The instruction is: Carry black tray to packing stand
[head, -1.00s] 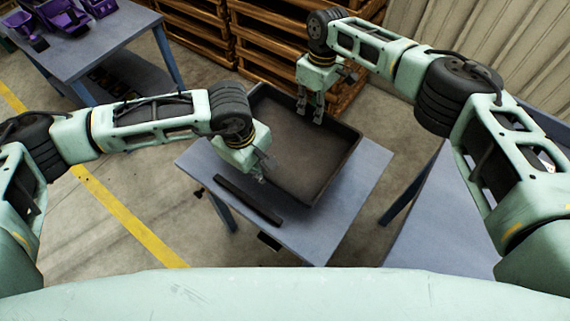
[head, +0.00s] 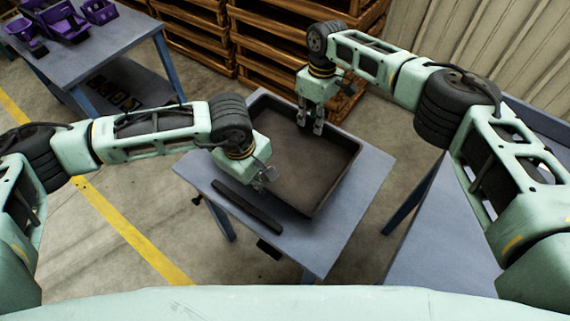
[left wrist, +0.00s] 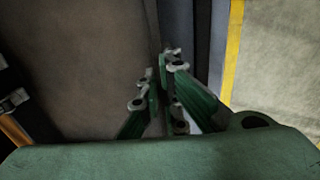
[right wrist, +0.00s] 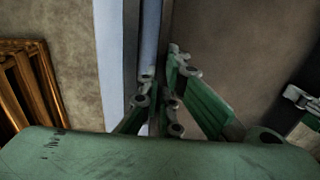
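The black tray (head: 337,184) is a shallow, empty, dark box on a small blue-grey table (head: 310,245). My left gripper (head: 266,180) is at the tray's left wall. In the left wrist view its fingers (left wrist: 160,85) stand close together on both sides of the thin wall. The tray's underside is hidden. I cannot tell which surface is the packing stand.
A dark bar (head: 247,205) lies on the table left of the tray. A blue-grey table (head: 455,240) stands at right. Another table (head: 95,50) at back left holds purple bins (head: 98,12). Wooden pallets (head: 275,45) are stacked behind. Open floor with a yellow line (head: 130,235) lies left.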

